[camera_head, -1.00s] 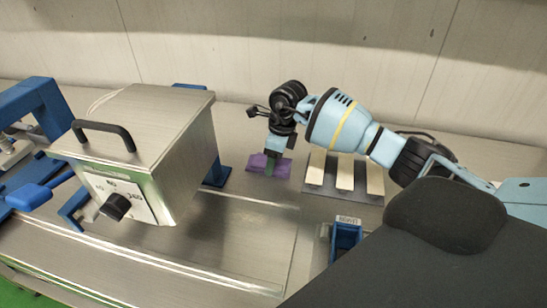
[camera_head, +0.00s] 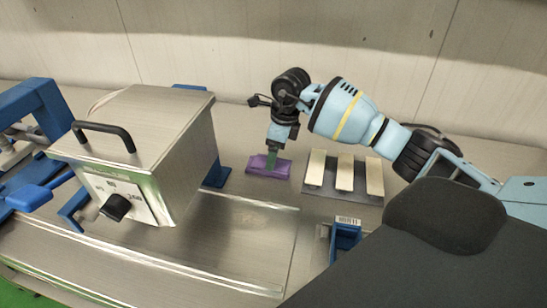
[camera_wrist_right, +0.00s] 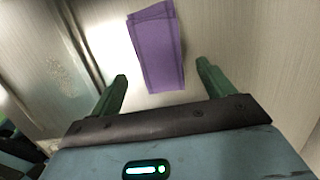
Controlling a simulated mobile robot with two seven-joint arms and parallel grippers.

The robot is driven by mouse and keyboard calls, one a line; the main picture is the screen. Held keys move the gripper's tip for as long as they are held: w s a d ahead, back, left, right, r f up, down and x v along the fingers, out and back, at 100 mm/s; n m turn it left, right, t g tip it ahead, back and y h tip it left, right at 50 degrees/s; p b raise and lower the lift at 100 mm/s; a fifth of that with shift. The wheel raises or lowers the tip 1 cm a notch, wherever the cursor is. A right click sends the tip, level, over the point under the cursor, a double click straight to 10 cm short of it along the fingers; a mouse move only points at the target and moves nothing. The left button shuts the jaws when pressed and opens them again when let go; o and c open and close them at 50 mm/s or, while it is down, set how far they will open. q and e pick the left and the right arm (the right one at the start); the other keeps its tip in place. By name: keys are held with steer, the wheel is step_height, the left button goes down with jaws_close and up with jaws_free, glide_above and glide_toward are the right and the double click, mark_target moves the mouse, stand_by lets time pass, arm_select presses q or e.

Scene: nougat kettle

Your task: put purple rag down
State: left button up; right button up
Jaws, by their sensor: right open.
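The purple rag (camera_head: 268,168) lies folded and flat on the steel worktop, between the kettle and the slatted board. It also shows in the right wrist view (camera_wrist_right: 158,48), ahead of the fingers. My right gripper (camera_head: 274,156) points down just above the rag. In the right wrist view the green fingers of my right gripper (camera_wrist_right: 162,82) are spread wide, with the rag's near end close to the gap between them and not gripped. My left gripper does not show in either view.
A steel kettle box (camera_head: 140,130) with a black handle and knob stands at left. A dark board with pale slats (camera_head: 345,174) lies right of the rag. A blue bin (camera_head: 345,238) sits nearer. The worktop in front of the rag (camera_head: 240,235) is clear.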

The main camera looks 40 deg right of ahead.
mark_target(281, 164)
step_height(281, 164, up, 9)
steer(key=s+d, duration=0.1)
steer(key=shift+f, duration=0.2)
steer(key=shift+s, duration=0.1)
stand_by(0.4)
